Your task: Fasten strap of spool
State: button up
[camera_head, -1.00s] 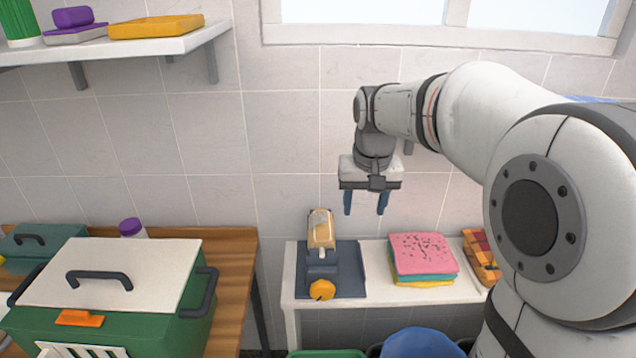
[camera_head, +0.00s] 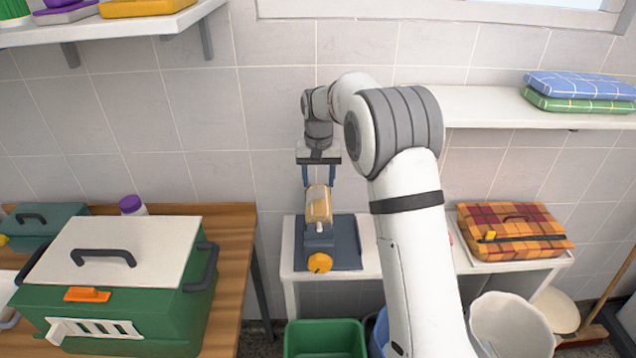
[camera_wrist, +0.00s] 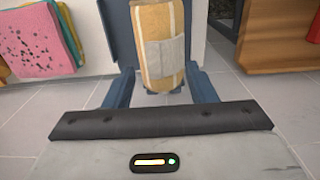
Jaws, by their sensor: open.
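The spool (camera_head: 318,205) is a tan and orange striped roll standing on a dark blue holder with an orange knob (camera_head: 319,263) at its front. In the wrist view the roll (camera_wrist: 158,25) has a pale grey patch (camera_wrist: 165,58) on its side, perhaps the strap; I cannot tell if it is fastened. My gripper (camera_head: 318,180) is open above the roll, its blue fingers on either side of the roll's top in the picture. In the wrist view the roll appears between the spread fingertips (camera_wrist: 160,78); contact cannot be made out.
The holder stands on a white table (camera_head: 290,262). A plaid folded bundle (camera_head: 512,232) lies to the right, and folded cloths (camera_wrist: 38,40) show in the wrist view. A green crate with a white lid (camera_head: 110,250) is on the wooden table at left. Bins stand below.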

aim_at(323, 191)
jog(key=shift+f, duration=1.25)
jog(key=c, duration=1)
jog(key=shift+d+f+y+b, duration=0.65)
jog(key=shift+y+b, duration=0.35)
jog(key=shift+b, duration=0.1)
jog(key=shift+d+f+y+b, duration=0.25)
jog(key=shift+f+y+b, duration=0.05)
jog(key=shift+y+b, duration=0.55)
jog(key=shift+c, duration=0.3)
jog(key=shift+d+y, duration=0.15)
jog(key=shift+y, duration=0.2)
jog(key=shift+s+r, duration=0.1)
jog(key=shift+c, duration=0.2)
